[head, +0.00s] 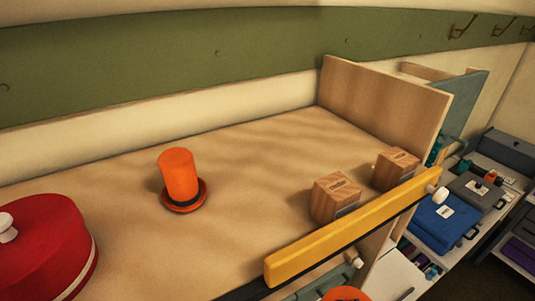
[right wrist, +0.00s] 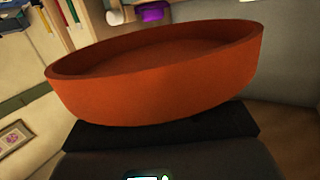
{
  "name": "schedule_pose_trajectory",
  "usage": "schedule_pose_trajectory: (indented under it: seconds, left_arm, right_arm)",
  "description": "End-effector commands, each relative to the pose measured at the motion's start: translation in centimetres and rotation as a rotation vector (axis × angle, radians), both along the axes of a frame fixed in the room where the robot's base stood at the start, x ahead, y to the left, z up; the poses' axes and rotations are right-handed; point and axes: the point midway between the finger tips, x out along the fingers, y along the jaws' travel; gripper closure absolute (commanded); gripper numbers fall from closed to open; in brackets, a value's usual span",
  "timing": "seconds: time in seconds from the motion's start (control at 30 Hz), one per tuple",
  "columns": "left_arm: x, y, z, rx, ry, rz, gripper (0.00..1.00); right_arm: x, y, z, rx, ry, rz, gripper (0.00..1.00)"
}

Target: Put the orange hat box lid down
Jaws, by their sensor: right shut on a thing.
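The orange hat box lid (right wrist: 155,95) fills the middle of the right wrist view, its hollow side toward the top of that picture. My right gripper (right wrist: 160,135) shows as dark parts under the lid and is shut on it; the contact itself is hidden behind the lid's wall. In the head view, an orange rounded thing (head: 345,294) is cut off at the bottom edge, and I cannot tell for certain that it is the same lid. My left gripper is not in view.
The wooden shelf top (head: 250,160) holds a small orange top hat (head: 177,175), a red round box (head: 45,245) and two wooden blocks (head: 336,198). A yellow bar (head: 350,228) runs along the front edge. Blue and grey cases (head: 445,222) lie at right. Bare wood surrounds the hat.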

Motion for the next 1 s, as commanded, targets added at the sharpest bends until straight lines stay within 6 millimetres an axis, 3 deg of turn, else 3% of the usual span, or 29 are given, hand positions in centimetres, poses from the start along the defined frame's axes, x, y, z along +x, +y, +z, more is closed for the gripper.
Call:
schedule_pose_trajectory:
  seconds: [0.03,0.23,0.73,0.87,1.0]
  left_arm:
    - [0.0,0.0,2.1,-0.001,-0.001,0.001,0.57]
    - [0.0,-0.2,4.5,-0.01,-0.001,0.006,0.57]
    - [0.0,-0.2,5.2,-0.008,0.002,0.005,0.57]
    - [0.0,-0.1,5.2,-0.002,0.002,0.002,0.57]
    - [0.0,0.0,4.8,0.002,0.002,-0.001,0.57]
  right_arm:
    - [-0.2,0.0,1.3,0.0,0.004,-0.001,0.99]
    - [-0.8,0.1,1.9,0.001,0.003,0.002,0.99]
    - [-1.1,-0.2,1.8,0.002,0.002,-0.005,0.99]
    - [-1.2,-1.7,1.3,0.001,0.003,-0.059,0.99]
    - [-1.6,-5.2,-0.8,0.001,0.006,-0.186,0.99]
